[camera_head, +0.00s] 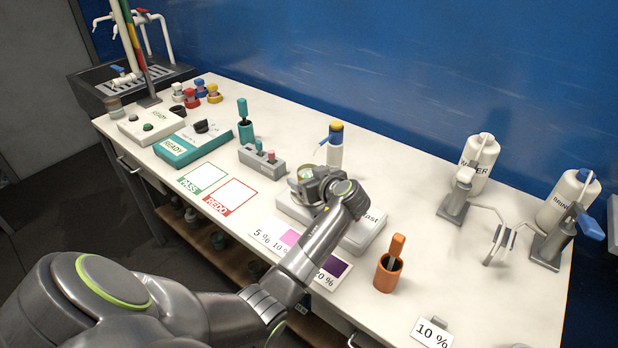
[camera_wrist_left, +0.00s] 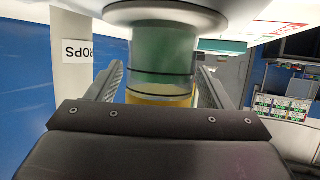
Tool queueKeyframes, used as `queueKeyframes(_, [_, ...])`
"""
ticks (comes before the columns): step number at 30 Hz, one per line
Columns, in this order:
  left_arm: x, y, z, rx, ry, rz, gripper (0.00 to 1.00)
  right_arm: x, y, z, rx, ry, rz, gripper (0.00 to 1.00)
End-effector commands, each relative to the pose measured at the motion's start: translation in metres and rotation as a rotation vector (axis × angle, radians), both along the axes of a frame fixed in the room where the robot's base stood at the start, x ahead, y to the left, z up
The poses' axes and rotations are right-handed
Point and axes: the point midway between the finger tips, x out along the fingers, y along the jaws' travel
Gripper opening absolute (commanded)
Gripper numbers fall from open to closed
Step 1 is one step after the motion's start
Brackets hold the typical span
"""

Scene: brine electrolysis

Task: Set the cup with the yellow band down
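The cup with the yellow band (camera_wrist_left: 160,92) fills the middle of the left wrist view, which is upside down. It looks clear, with green below the yellow. My left gripper (camera_wrist_left: 160,80) has one finger on each side of it and looks shut on it. In the head view my left gripper (camera_head: 318,182) is over the white device (camera_head: 362,238), and a round rim (camera_head: 305,172) shows beside it. The gripper hides most of the cup there. A grey disc (camera_wrist_left: 150,12) lies close under the cup; I cannot tell whether they touch. My right gripper is not in view.
A yellow-capped bottle (camera_head: 335,150) stands just behind the gripper. A grey rack (camera_head: 262,160) is to its left. An orange pot (camera_head: 388,274) stands front right. Two large white bottles, WATER (camera_head: 480,160) and another (camera_head: 566,196), are at right.

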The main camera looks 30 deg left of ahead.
Motion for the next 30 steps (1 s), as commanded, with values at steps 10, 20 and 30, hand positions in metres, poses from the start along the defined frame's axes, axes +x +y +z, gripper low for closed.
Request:
queueKeyframes(10, [-0.004,-0.01,0.004,-0.002,-0.003,-0.003,0.74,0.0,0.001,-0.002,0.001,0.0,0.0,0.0])
queueKeyframes(20, [-0.032,-0.067,0.028,-0.006,-0.002,-0.003,0.74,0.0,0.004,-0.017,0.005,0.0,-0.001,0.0])
queueKeyframes(30, [-0.049,-0.098,0.046,0.0,-0.001,0.0,0.74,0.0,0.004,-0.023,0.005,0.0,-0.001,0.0])
